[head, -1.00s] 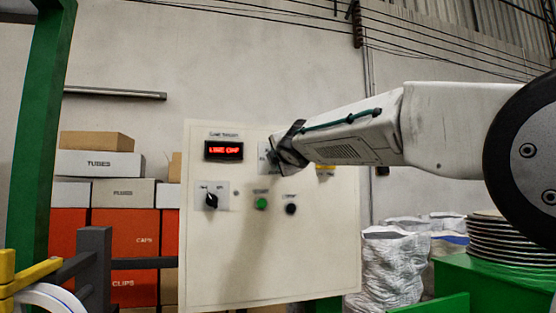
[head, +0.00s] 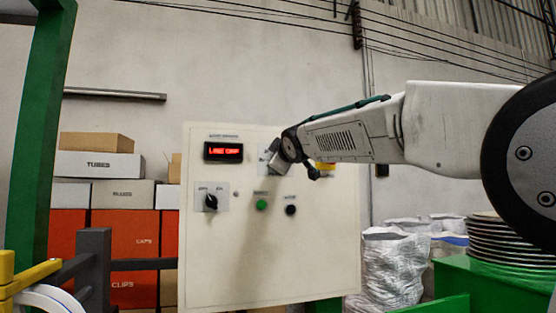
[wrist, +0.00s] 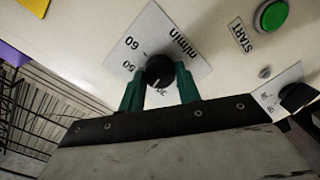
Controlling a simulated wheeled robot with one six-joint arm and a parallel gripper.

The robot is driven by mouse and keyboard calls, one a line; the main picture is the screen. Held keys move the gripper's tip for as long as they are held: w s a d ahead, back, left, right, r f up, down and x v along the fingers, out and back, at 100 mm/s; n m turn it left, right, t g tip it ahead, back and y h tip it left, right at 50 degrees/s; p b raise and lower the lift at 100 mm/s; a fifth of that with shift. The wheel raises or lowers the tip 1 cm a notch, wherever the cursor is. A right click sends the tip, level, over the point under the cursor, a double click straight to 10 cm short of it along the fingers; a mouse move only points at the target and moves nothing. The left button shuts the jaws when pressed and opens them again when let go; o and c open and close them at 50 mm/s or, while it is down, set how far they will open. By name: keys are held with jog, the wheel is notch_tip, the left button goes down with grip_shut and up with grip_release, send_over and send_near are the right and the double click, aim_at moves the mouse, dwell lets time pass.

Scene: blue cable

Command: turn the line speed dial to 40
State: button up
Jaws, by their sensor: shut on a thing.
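The line speed dial is a round black knob (wrist: 159,71) on a white scale plate (wrist: 178,40) marked "m/min", with 60 and 50 legible. In the wrist view my gripper (wrist: 160,88) has its two green fingers on either side of the knob, shut on it. The knob's pointer and the numbers near the fingers are partly hidden, so I cannot tell the setting. In the head view my gripper (head: 272,158) is at the upper right of the cream panel (head: 270,255) and covers the dial.
The panel also carries a red lit display (head: 223,151), a black selector switch (head: 211,202), a green START button (head: 261,205) and a black button (head: 291,210). In the wrist view the START button (wrist: 273,16) is at the upper right, clear of the fingers.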

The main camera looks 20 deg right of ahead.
jog(key=shift+m, duration=1.1)
jog(key=o, duration=1)
jog(key=s, duration=0.7)
jog(key=shift+s+r, duration=0.2)
jog(key=shift+s, duration=0.2)
